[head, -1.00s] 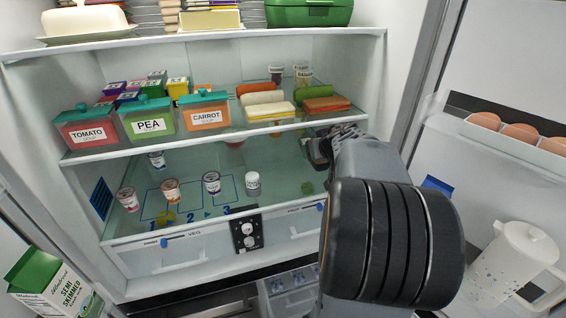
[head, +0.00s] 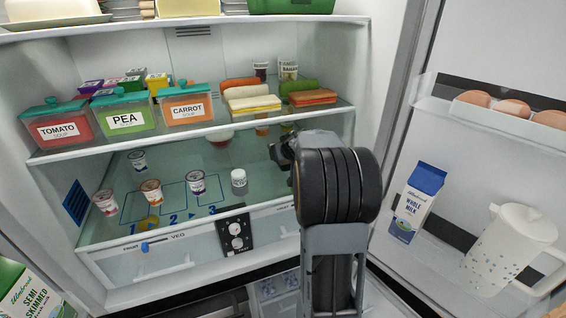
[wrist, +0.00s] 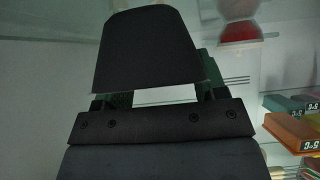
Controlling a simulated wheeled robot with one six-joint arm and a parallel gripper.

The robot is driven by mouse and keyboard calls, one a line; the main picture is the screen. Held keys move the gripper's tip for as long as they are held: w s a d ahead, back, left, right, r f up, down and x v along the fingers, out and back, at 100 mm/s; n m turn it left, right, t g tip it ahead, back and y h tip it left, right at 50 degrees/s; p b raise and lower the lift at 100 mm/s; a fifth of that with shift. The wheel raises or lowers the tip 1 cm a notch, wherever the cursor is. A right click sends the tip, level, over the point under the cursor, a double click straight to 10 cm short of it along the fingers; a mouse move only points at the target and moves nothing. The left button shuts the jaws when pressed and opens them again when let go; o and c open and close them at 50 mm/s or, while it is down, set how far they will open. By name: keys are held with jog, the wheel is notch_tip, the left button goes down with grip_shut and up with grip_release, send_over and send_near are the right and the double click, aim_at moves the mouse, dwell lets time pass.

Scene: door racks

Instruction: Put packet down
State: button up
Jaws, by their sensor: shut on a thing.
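My gripper (head: 284,157) is inside the fridge, above the right part of the lower glass shelf (head: 120,226) and under the middle shelf. In the head view the packet is hidden by my wrist and arm.
Several pots, including a white one (head: 239,181), stand left of my gripper on the lower shelf. Soup tubs (head: 126,119) and sandwiches (head: 251,104) sit on the middle shelf above. The open door at right holds a milk carton (head: 417,204) and a jug (head: 510,245).

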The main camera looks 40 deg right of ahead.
jog(key=shift+f+b, duration=0.65)
jog(key=shift+f, duration=0.55)
jog(key=shift+f, duration=0.15)
jog(key=o, duration=1.2)
